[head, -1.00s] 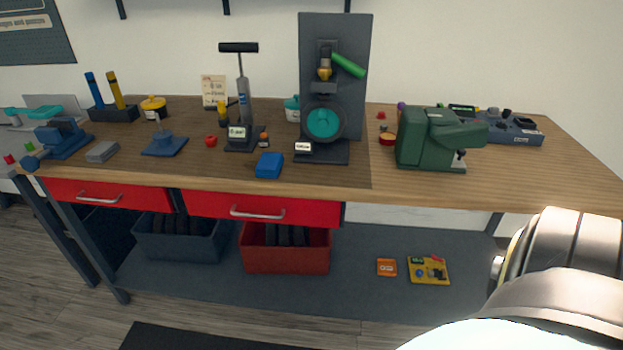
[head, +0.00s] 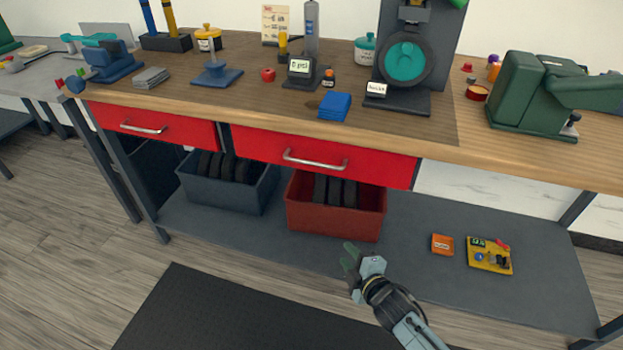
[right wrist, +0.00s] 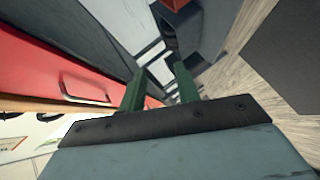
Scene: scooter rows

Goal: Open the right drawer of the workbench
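The workbench (head: 480,150) has two red drawers side by side under its top. The right drawer (head: 270,148) looks shut, with a silver bar handle (head: 315,161). The left drawer (head: 180,128) also looks shut. My right gripper (head: 350,260) is below and to the right of the right drawer's handle, in front of the red bin, touching nothing that I can see. In the right wrist view its green fingers (right wrist: 160,88) stand apart with nothing between them. A red drawer front (right wrist: 60,60) and a handle (right wrist: 84,92) show to the left there. My left gripper is not in view.
A red bin (head: 335,222) and a blue-grey bin (head: 228,192) with dark items stand on the lower shelf (head: 410,215). An orange box (head: 442,244) and a yellow board (head: 490,255) lie to their right. A dark mat (head: 215,310) covers the floor in front.

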